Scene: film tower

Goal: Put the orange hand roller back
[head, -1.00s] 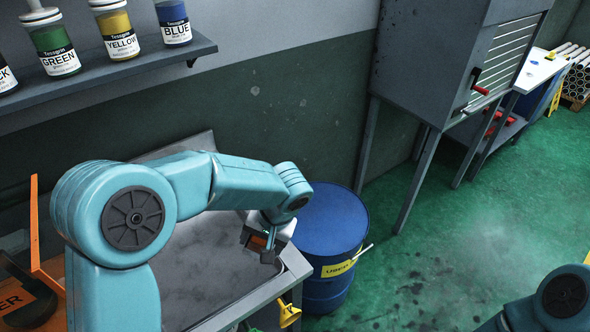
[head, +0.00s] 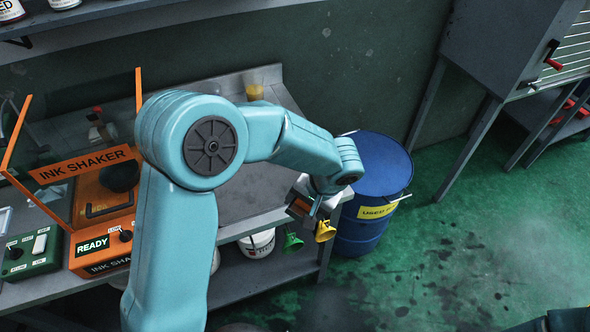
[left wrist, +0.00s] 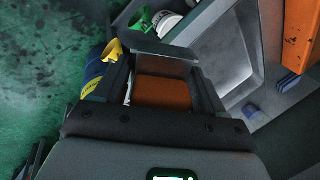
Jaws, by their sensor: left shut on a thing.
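My left gripper (head: 308,207) is shut on an orange thing, which I take to be the orange hand roller (left wrist: 163,93). In the left wrist view, its orange part fills the space between the two dark fingers of the gripper (left wrist: 163,85). In the head view, only a small dark orange patch shows at the jaws, so the roller's shape and far end are hidden. The gripper is over the right front corner of the grey bench (head: 240,195). My right gripper is out of view.
A yellow funnel (head: 325,230) and a green funnel (head: 292,241) hang by the bench's right end. A blue drum (head: 372,230) stands just right of the gripper. An orange ink shaker (head: 103,205) stands on the left. A cup (head: 254,88) stands at the bench's back.

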